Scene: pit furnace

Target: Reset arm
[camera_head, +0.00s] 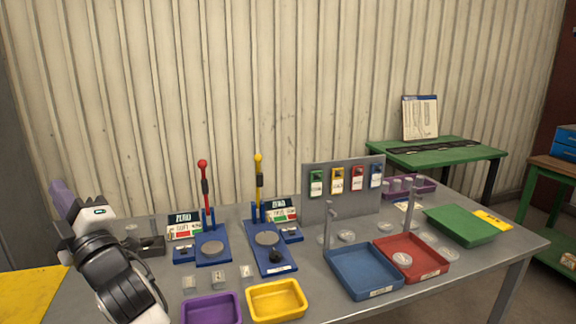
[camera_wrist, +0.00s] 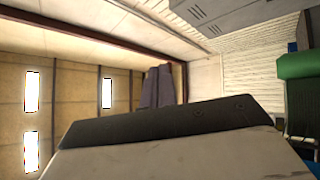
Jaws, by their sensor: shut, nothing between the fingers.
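My arm (camera_head: 115,270) is folded up at the left of the head view, above the left end of the grey table (camera_head: 365,312). My gripper (camera_head: 60,188) is at its upper end, with purple-grey fingers pointing up and to the left, clear of the table. In the wrist view the fingers (camera_wrist: 158,85) stand close together with nothing held between them. The wrist camera looks toward a wall and ceiling, so no table objects show clearly there.
Beside my arm stand a blue press with a red-knobbed lever (camera_head: 203,190) and one with a yellow-knobbed lever (camera_head: 258,185). In front are a purple tray (camera_head: 212,308), yellow tray (camera_head: 277,300), blue tray (camera_head: 365,270) and red tray (camera_head: 415,255). A tag board (camera_head: 345,205) stands behind.

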